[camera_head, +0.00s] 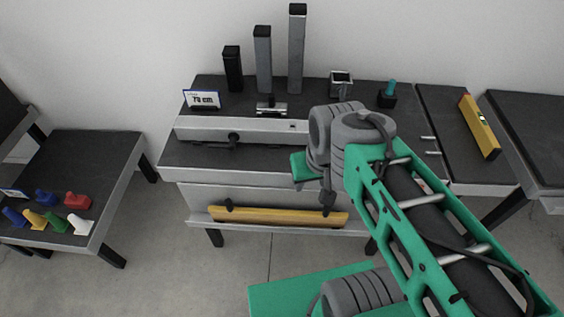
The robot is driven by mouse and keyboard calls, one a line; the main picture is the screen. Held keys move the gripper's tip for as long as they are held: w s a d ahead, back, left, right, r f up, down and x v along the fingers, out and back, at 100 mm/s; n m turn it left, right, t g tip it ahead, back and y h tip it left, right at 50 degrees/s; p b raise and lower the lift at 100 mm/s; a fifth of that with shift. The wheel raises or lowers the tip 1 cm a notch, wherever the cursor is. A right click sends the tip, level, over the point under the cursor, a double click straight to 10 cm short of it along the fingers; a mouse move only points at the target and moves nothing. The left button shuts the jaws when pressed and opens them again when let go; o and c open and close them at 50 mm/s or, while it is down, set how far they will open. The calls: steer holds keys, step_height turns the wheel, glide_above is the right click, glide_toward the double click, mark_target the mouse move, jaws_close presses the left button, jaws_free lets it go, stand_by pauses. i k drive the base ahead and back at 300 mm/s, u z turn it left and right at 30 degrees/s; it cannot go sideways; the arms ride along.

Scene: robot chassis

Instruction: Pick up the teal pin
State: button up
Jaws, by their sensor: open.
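The teal pin (391,88) stands upright in a small black block (386,101) at the back right of the dark-topped workbench. Its lower end is hidden in the block. My green and grey arm reaches in from the lower right, and its grey joints are in front of the bench, left of and nearer than the pin. The jaws of my gripper cannot be made out; they seem hidden behind the arm or out of view. Nothing is seen touching the pin.
A small open metal box (340,83) stands left of the pin. Several tall posts (263,58) stand behind a long grey beam (240,130). A yellow level (480,126) lies on the right table. Coloured pieces (45,218) lie on the left table.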

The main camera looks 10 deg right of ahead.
mark_target(392, 83)
steer(key=z, duration=0.7)
steer(key=i, duration=0.8)
steer(key=u, duration=2.2)
